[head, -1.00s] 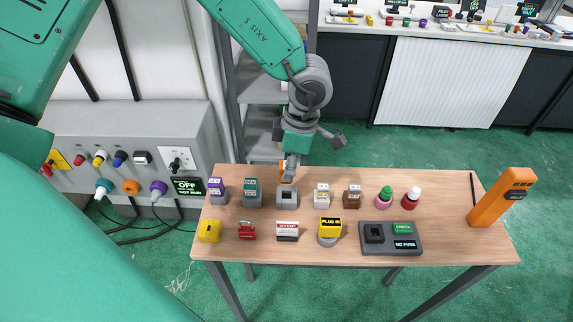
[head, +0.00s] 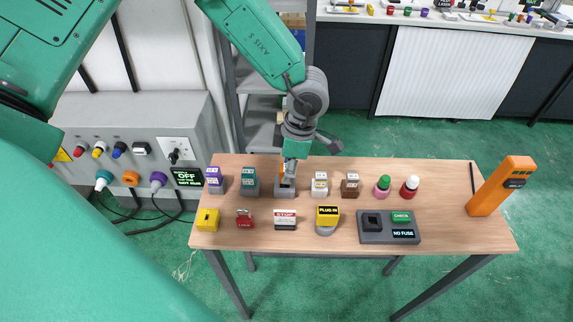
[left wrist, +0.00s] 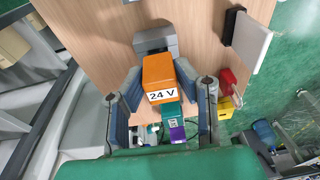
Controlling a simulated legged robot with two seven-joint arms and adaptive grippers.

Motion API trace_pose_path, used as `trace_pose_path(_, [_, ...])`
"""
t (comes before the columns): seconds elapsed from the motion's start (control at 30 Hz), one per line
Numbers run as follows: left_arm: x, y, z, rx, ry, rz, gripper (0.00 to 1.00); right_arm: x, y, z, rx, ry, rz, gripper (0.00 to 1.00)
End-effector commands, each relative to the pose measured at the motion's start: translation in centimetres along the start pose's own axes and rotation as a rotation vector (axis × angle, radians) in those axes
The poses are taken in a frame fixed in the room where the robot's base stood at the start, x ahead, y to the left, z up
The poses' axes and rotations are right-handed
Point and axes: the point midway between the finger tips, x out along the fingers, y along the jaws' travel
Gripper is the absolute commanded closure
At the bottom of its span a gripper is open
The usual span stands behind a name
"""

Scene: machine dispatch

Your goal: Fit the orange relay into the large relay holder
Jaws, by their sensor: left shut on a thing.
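My left gripper (head: 288,172) is shut on the orange relay (head: 282,169), coming from above at the back middle of the wooden table. The grey relay holder (head: 285,190) stands directly beneath, its dark opening partly covered by the relay and gripper. In the left wrist view, the relay (left wrist: 157,70) shows its "24 V" label between the two fingers, and the grey holder (left wrist: 155,42) is partly hidden behind it. I cannot tell how far the relay sits inside the opening. My right gripper is not in view.
A teal relay (head: 250,182) stands close on the left of the holder and a white one (head: 319,184) on the right. A white "STOP" block (head: 285,220) is in front. A grey test unit (head: 372,238) reading "NO FUSE" stands at front right.

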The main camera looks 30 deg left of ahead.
Motion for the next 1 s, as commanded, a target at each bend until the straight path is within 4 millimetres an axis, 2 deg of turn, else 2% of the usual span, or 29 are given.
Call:
trace_pose_path(0.53, [0.16,0.18,-0.25,-0.001,-0.002,-0.002,1.0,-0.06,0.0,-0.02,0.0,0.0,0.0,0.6])
trace_pose_path(1.0, [0.14,-0.05,-0.13,-0.001,-0.001,-0.002,1.0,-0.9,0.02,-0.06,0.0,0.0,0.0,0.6])
